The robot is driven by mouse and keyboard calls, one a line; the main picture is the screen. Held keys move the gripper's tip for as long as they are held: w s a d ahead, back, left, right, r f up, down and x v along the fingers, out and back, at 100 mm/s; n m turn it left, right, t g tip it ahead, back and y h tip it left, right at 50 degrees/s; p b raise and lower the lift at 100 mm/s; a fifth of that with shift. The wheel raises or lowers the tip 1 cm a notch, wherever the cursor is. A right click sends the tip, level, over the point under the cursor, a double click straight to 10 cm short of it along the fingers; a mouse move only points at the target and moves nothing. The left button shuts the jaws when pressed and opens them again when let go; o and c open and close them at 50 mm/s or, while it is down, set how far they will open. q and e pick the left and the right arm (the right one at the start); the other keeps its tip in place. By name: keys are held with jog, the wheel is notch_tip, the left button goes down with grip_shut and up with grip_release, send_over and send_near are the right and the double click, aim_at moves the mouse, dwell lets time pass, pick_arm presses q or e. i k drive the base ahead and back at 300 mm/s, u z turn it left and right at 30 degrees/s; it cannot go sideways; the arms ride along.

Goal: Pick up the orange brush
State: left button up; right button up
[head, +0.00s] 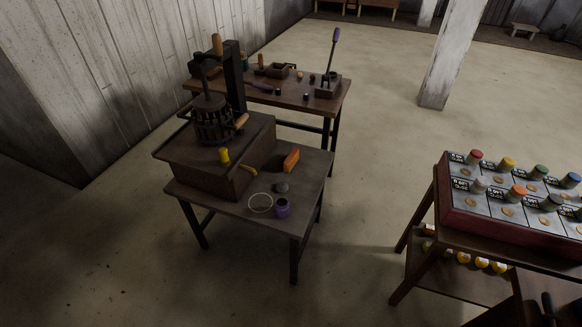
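The orange brush (291,160) is a small orange block. It stands on the small dark wooden table (300,205) left of the middle of the head view, to the right of the press's wooden box. From here I cannot make out its bristles. Neither of my grippers is in view, and nothing is seen touching the brush.
A screw press (212,120) on a wooden box fills the table's left part. A purple jar (283,208), a hoop (260,203) and a grey lump (281,187) lie near the brush. A tool table (300,97) stands behind. A rack of coloured-capped jars (480,212) is at right; floor between is clear.

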aim_at(293, 156)
jog(key=z, duration=0.45)
jog(key=i, duration=0.85)
jog(key=z, duration=0.4)
